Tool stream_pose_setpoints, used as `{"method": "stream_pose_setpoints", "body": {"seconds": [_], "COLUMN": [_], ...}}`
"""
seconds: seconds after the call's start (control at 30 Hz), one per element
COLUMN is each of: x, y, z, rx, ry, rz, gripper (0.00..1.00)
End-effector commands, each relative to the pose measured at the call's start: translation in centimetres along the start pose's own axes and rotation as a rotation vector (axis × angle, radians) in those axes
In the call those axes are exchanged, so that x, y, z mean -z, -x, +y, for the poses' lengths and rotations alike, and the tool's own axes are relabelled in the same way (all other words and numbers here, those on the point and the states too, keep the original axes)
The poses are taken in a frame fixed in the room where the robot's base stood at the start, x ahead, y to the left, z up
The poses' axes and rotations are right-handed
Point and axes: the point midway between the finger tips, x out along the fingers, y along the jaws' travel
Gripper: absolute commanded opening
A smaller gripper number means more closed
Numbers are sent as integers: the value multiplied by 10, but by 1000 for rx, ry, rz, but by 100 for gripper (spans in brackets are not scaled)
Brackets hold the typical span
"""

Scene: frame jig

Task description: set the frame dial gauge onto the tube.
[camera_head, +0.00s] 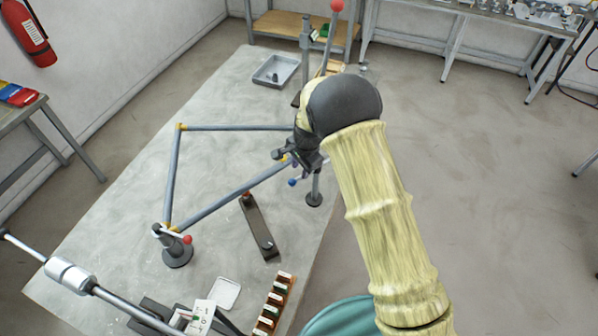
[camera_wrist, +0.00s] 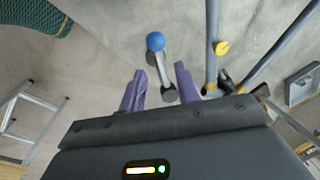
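The frame of grey tubes (camera_head: 237,196) with yellow joints stands on posts over a pale grey plate. My gripper (camera_head: 299,162) is near the frame's right end, partly hidden by my arm. In the wrist view its purple fingers (camera_wrist: 160,70) are apart, with no held object visible between them. A post with a blue ball (camera_wrist: 155,41) shows beyond the fingertips.
A left post (camera_head: 177,252) has a red-knobbed lever. A grey tray (camera_head: 275,71) lies at the back of the plate. A row of small coloured blocks (camera_head: 272,305), a white dish (camera_head: 224,293) and a rod with a silver cylinder (camera_head: 72,275) are at the front.

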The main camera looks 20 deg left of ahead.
Motion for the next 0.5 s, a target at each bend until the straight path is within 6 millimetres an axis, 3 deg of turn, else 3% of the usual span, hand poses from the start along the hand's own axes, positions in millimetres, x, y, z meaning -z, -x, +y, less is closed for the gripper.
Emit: {"method": "stream_pose_setpoints", "body": {"seconds": [0.3, 0.5], "x": [1, 0], "y": [-40, -51], "z": [0, 0], "rx": [-1, 1], "ry": [-2, 0], "rz": [-1, 0], "gripper": [32, 32]}}
